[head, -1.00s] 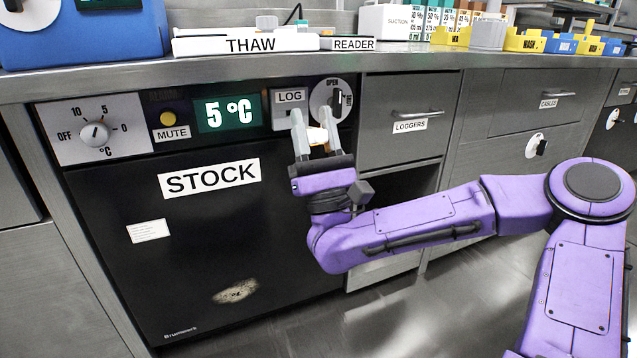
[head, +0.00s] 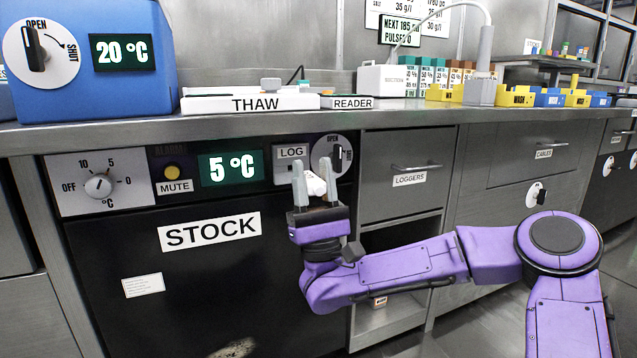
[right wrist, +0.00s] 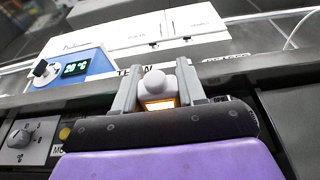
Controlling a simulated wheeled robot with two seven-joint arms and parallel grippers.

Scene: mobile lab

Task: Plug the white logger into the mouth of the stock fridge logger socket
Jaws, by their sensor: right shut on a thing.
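The white logger (head: 315,184) is held between the two grey fingers of my right gripper (head: 314,176). In the right wrist view it shows as a white rounded body (right wrist: 155,82) with a lit orange patch, between the fingers. The stock fridge logger socket is on a grey plate (head: 282,173) under the LOG label, on the fridge's top panel. My right gripper is in front of and just below this plate, and its left finger overlaps it. The socket mouth is not visible, and I cannot tell the gap between logger and plate. My left gripper is not in view.
The black STOCK fridge door (head: 190,275) is below the panel. A round OPEN dial (head: 324,150) is right beside the plate, close behind the fingers. The counter edge (head: 230,127) overhangs above. The LOGGERS drawer (head: 400,195) is shut, with an open shelf below it.

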